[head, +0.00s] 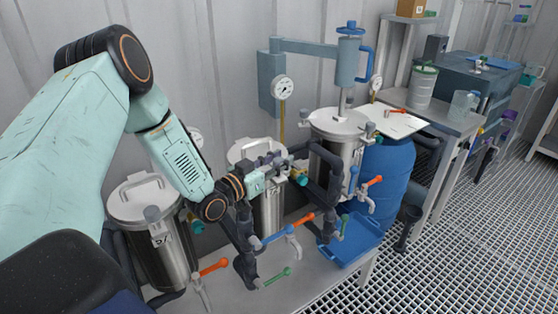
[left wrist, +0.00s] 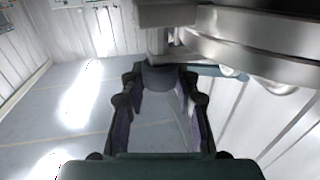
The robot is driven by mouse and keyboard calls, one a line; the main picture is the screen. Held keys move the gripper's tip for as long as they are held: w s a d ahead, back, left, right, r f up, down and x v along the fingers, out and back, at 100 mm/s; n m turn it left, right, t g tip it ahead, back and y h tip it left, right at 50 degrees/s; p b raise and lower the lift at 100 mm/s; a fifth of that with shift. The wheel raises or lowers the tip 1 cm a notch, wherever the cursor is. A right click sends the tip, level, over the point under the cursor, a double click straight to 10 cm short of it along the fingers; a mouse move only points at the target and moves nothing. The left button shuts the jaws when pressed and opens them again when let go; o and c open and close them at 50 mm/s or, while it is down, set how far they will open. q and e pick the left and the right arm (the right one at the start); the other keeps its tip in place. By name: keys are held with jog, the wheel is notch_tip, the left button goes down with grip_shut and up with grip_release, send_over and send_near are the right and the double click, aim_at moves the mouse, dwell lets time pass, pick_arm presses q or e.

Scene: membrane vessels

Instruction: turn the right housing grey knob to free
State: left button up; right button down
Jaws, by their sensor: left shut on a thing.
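In the left wrist view the two fingers (left wrist: 160,84) close around a grey knob (left wrist: 160,76) beneath the metal lid edge. The knob is hidden behind the gripper in the head view, and its turn position cannot be told. My right gripper is not in view.
A blue tray (head: 352,243) and blue barrel (head: 388,180) are farther right.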

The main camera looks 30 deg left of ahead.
pick_arm(q)
grip_shut()
jog(key=shift+w, duration=0.1)
jog(key=shift+d+n+y+b, duration=0.1)
jog(key=shift+n+y+b, duration=0.2)
jog(key=shift+y+b, duration=0.1)
jog(key=n+y+b, duration=0.1)
jog(key=n+y, duration=0.1)
jog(key=y, duration=0.1)
jog(key=n+y+b, duration=0.1)
jog(key=y+b, duration=0.1)
jog(key=y, duration=0.1)
jog(key=shift+w+n, duration=0.1)
jog(key=shift+n, duration=0.3)
jog(key=n+y+b, duration=0.1)
jog(key=n+y, duration=0.1)
jog(key=y, duration=0.1)
jog(key=shift+g+b, duration=0.3)
jog(key=shift+g, duration=0.1)
jog(key=shift+n+g+y, duration=0.3)
jog(key=shift+n+y, duration=0.2)
jog(key=shift+y, duration=0.5)
jog(key=o, duration=1)
grip_release()
